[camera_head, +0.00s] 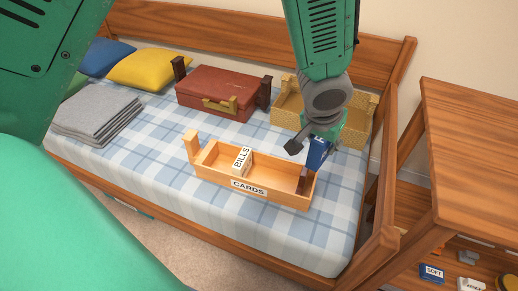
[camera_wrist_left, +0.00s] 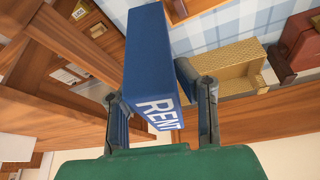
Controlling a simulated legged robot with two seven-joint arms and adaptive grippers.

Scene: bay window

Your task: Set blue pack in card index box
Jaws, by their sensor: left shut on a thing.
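The blue pack (camera_head: 318,153), marked RENT, is held off the bed by my left gripper (camera_head: 307,148). In the left wrist view the blue pack (camera_wrist_left: 150,62) stands between the two fingers of my left gripper (camera_wrist_left: 150,88). The card index box (camera_head: 282,196) is an open wooden tray labelled CARDS on the bed. A white BILLS pack (camera_head: 242,160) stands in it near the middle, and its right part shows an empty space. The blue pack is above and behind the box's right end. My right gripper is not in view.
A woven box (camera_head: 350,133) stands behind my left gripper, with a red case (camera_head: 216,92) to its left. Grey folded cloth (camera_head: 97,112) and a yellow pillow (camera_head: 150,69) lie at the left. A wooden table (camera_head: 478,150) stands beside the bed at the right.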

